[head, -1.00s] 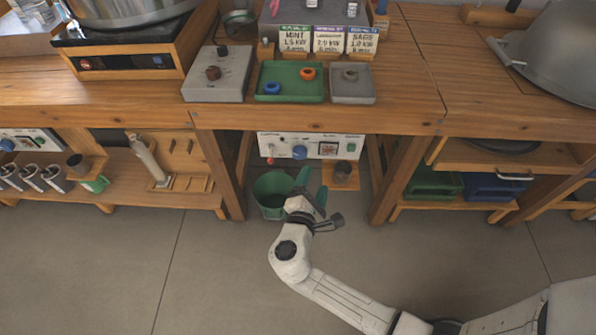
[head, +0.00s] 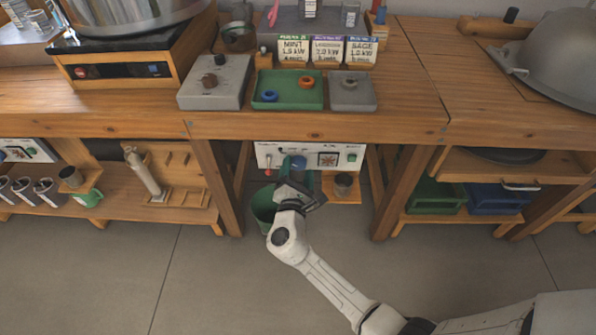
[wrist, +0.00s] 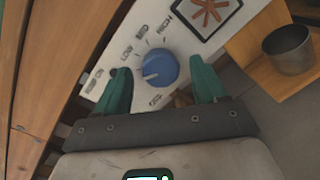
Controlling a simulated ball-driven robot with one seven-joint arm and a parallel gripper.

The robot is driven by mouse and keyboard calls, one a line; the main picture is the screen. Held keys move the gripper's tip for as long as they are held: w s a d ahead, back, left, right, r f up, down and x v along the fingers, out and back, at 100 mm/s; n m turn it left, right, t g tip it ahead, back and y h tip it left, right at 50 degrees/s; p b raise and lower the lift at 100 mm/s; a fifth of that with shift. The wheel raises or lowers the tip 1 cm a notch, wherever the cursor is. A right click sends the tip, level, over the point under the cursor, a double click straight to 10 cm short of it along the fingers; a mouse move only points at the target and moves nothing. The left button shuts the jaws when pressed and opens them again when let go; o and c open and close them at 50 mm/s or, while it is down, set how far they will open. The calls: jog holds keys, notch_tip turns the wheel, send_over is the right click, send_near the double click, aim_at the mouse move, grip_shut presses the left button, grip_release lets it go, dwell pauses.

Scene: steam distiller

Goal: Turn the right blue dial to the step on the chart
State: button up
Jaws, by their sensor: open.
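The right blue dial (head: 298,162) is on the front of a white control panel (head: 268,150) under the bench. In the head view my gripper (head: 298,180) is in front of the panel. The chart cards (head: 327,50) stand on the bench, reading mint, a blurred name, and sage.
A green bucket (head: 263,208) stands on the floor left of my gripper. A metal cup (head: 343,184) sits on a small wooden shelf to the right, and shows in the wrist view (wrist: 290,50). Wooden bench legs (head: 216,185) flank the panel. Open floor lies in front.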

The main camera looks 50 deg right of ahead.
jog(key=shift+w+d, duration=0.15)
jog(key=shift+d, duration=0.15)
jog(key=shift+c, duration=0.3)
jog(key=c, duration=1)
jog(key=shift+f+m+b, duration=0.15)
jog(key=shift+m+b, duration=0.25)
jog(key=shift+b, duration=0.2)
jog(key=m+b, duration=0.2)
jog(key=b, duration=0.1)
jog(key=shift+f+m, duration=0.1)
jog(key=shift+m, duration=0.3)
jog(key=shift+m+y+b, duration=0.3)
jog(key=shift+m+b, duration=1.55)
jog(key=shift+m, duration=0.15)
